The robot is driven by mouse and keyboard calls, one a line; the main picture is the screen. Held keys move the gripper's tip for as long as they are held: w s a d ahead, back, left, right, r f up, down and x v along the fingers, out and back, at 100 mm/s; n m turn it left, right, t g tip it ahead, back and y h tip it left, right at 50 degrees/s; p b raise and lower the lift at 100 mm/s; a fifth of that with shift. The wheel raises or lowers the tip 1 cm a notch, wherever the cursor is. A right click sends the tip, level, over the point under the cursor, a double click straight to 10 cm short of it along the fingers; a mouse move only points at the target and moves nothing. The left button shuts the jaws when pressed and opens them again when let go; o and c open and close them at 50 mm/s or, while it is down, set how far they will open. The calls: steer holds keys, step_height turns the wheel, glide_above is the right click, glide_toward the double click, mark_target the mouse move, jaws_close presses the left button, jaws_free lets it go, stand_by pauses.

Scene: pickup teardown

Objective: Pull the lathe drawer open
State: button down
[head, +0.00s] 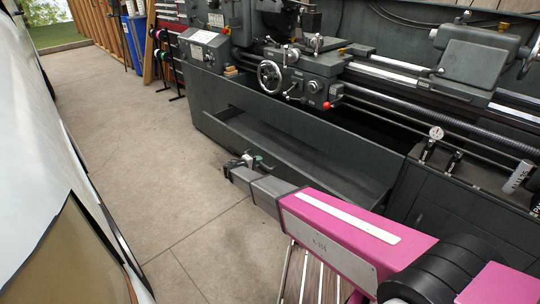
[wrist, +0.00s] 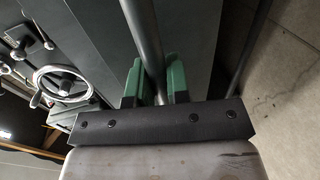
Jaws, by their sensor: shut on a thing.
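The lathe (head: 330,70) is a long dark grey machine across the head view. Its drawer (head: 310,172) is a long grey box low in the base; it stands out from the base, and part of its inside shows. My gripper (head: 248,162) is at the drawer's front in the head view, at the end of my pink arm. In the wrist view my gripper (wrist: 155,82) has its green fingers on both sides of a dark round bar, the drawer handle (wrist: 143,35), and is shut on it. The handle is too small to make out in the head view.
Bare concrete floor (head: 130,140) lies in front of the drawer, to the left. A white vehicle side (head: 40,130) runs along the left edge. A dark cabinet (head: 455,205) stands at the right. A handwheel (wrist: 62,83) shows in the wrist view.

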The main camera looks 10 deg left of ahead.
steer(key=f+v, duration=0.2)
steer(key=v, duration=0.6)
steer(key=shift+s+a, duration=0.3)
steer(key=shift+s, duration=0.1)
steer(key=shift+r, duration=0.1)
steer(key=c, duration=1.1)
jaws_free()
steer(key=shift+a, duration=0.1)
steer(key=v, duration=1)
steer(key=shift+s+a, duration=0.2)
steer(key=shift+s, duration=0.1)
